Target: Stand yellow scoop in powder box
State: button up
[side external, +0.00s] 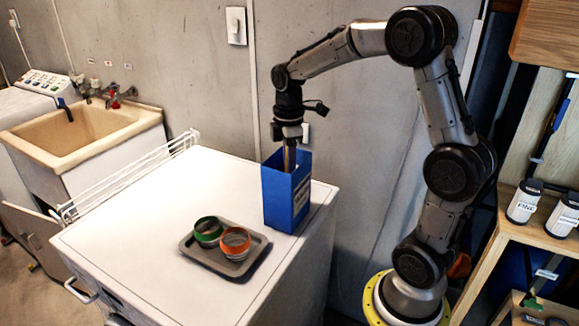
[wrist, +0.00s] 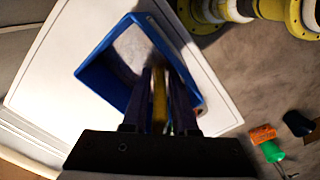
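The powder box (side external: 287,197) is a tall blue open-topped box standing on the white machine top. In the wrist view its blue rim (wrist: 105,45) frames a pale grey-white inside. My gripper (side external: 290,160) points straight down at the box mouth, with its fingertips at or just inside the rim. In the wrist view the yellow scoop (wrist: 159,105) shows as a narrow upright strip between the two dark fingers, and the gripper appears shut on it. The scoop's lower end is blurred and hidden by the fingers and box, so I cannot tell whether it touches the powder.
A grey tray (side external: 240,264) with a green-rimmed cup (side external: 208,231) and an orange-rimmed cup (side external: 235,241) lies left of the box. A white wire rack (side external: 125,178) lines the machine's far left edge. The white top (side external: 150,225) is otherwise clear. Wooden shelves (side external: 540,238) stand at right.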

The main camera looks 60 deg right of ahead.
jog(key=shift+r, duration=0.15)
notch_tip(320, 180, up, 11)
jog(key=shift+r, duration=0.3)
jog(key=shift+s+a+r, duration=0.1)
jog(key=shift+a+r, duration=0.1)
jog(key=shift+r, duration=0.05)
jog(key=s+a+f+m+t, duration=0.2)
jog(key=s+a+f+m, duration=0.1)
jog(key=s+a, duration=0.3)
jog(key=s+a+f+m+t, duration=0.3)
jog(key=s+a+m, duration=0.3)
jog(key=s, duration=0.5)
jog(key=shift+a+t, duration=0.15)
jog(key=shift+t, duration=0.15)
